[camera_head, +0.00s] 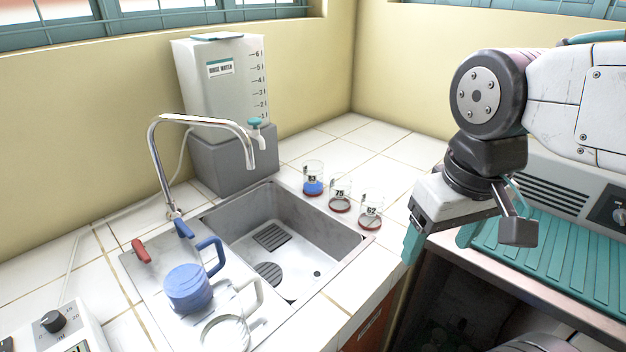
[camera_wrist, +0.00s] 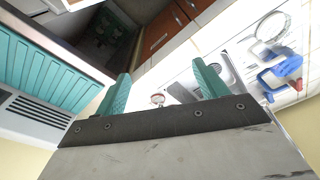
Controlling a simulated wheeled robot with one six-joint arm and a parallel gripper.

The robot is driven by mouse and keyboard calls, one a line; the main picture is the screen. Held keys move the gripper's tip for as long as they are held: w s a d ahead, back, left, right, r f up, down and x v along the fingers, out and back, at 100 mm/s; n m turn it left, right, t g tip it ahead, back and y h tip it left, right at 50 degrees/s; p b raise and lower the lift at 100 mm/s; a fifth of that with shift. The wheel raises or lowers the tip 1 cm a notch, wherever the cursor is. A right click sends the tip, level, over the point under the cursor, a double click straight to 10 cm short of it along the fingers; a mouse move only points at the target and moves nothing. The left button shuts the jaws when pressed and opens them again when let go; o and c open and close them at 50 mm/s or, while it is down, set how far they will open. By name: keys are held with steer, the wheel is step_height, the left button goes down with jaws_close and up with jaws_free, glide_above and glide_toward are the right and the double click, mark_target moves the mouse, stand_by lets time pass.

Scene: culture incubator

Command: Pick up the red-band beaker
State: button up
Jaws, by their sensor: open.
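Three small clear beakers stand in a row on the white tiled counter behind and right of the sink. The far one (camera_head: 313,183) holds blue and is partly marked by a label. The middle one (camera_head: 340,194) is labelled 75 and the near one (camera_head: 370,212) is labelled 62. Red shows at the bottom of all three, so I cannot tell which is the red-band beaker. My gripper (camera_head: 436,246) is right of the beakers, apart from them, open and empty. In the wrist view, one small beaker with red (camera_wrist: 157,99) shows between the teal fingers (camera_wrist: 162,80).
The steel sink (camera_head: 335,240) with its arched faucet (camera_head: 200,120) lies left of the beakers. A blue jug (camera_head: 190,288) and a clear jug (camera_head: 225,332) stand in front. A rinse water tank (camera_head: 225,70) is behind. A teal ribbed surface (camera_head: 560,262) is at right.

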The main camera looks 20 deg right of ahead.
steer(key=shift+o, duration=0.8)
steer(key=w+r+n, duration=0.1)
steer(key=w+r, duration=0.3)
steer(key=w, duration=1)
steer(key=n+g, duration=0.1)
steer(key=n, duration=0.2)
glide_above(313, 177)
steer(key=w, duration=0.2)
step_height(313, 177, down, 16)
steer(key=shift+w+d+f, duration=0.15)
steer(key=shift+w+f, duration=0.05)
steer(key=shift+f, duration=0.3)
steer(key=shift+w+d+f, duration=0.15)
steer(key=shift+f, duration=0.35)
step_height(313, 177, down, 6)
steer(key=shift+d+r, duration=0.1)
steer(key=shift+d, duration=0.05)
steer(key=c, duration=1.1)
